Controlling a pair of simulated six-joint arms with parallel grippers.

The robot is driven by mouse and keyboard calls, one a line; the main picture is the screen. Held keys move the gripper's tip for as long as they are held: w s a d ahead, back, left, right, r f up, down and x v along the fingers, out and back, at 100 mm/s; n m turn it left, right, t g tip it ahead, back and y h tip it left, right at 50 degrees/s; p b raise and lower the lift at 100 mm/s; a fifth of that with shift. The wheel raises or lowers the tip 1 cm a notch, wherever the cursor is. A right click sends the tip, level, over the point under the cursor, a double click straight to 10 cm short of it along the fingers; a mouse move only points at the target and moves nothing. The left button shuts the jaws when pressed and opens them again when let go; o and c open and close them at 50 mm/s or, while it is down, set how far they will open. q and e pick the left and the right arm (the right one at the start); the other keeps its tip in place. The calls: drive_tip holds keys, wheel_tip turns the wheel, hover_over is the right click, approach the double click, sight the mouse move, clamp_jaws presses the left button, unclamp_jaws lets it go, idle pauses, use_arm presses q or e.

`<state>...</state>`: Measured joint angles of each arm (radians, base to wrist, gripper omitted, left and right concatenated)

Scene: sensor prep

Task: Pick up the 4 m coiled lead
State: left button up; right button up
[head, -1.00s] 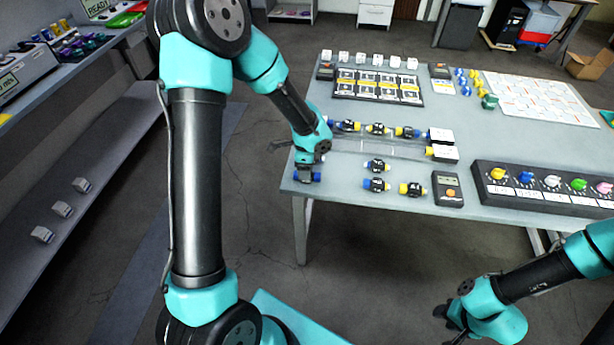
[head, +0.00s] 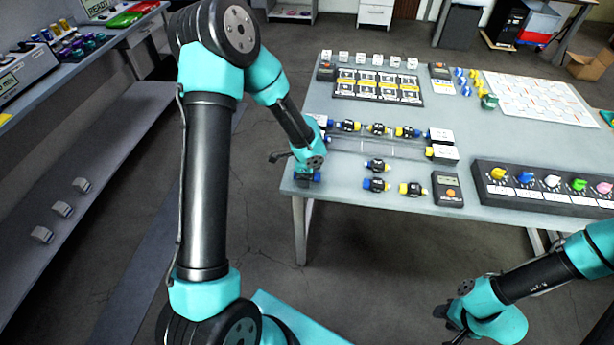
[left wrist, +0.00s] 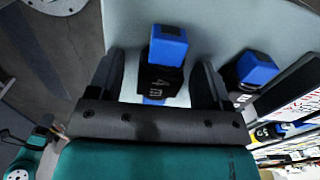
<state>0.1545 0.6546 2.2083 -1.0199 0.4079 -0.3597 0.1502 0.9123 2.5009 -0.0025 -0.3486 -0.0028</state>
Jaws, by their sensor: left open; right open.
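The 4 m coiled lead (left wrist: 162,70) has a black body with a white "4 m" mark and blue ends. In the left wrist view it lies between the two dark fingers of my left gripper (left wrist: 155,84), which is open with a finger on each side. In the head view my left gripper (head: 306,170) is down at the table's near left corner and hides most of this lead; a blue end (head: 317,177) shows. My right gripper (head: 452,318) is open and empty, off the table's front edge, low at the right.
Another blue-ended lead (left wrist: 252,75) lies close to the right finger. Other leads (head: 376,185) lie near a meter (head: 447,189) and in a clear rack (head: 370,147) behind. A panel of coloured knobs (head: 545,187) stands at the right. The table edge is close below my left gripper.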

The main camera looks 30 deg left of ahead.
idle(0.3)
use_arm(q)
drive_tip(key=c, duration=1)
